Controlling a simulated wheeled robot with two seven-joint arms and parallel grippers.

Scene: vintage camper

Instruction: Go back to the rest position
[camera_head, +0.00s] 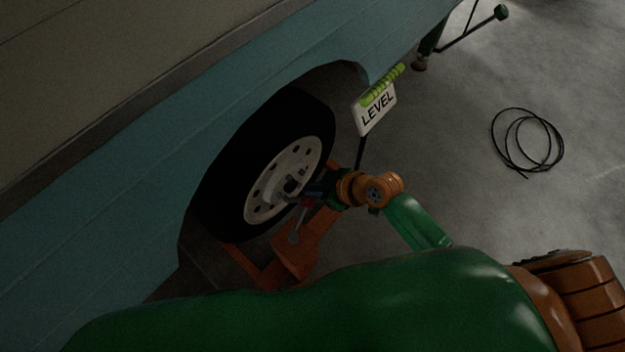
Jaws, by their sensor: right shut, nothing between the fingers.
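My right gripper (309,199) is at the end of my green and orange right arm, in front of the camper's wheel (284,180). It is shut and small in the view. It is near the lower right part of the pale wheel rim; I cannot tell whether it touches anything. My left gripper is not in view.
The blue camper side (110,190) fills the left. An orange chock-like piece (300,250) lies below the wheel. A white "LEVEL" sign (377,108) with a green vial stands right of it. A coiled black cable (527,142) lies on open grey floor (480,200).

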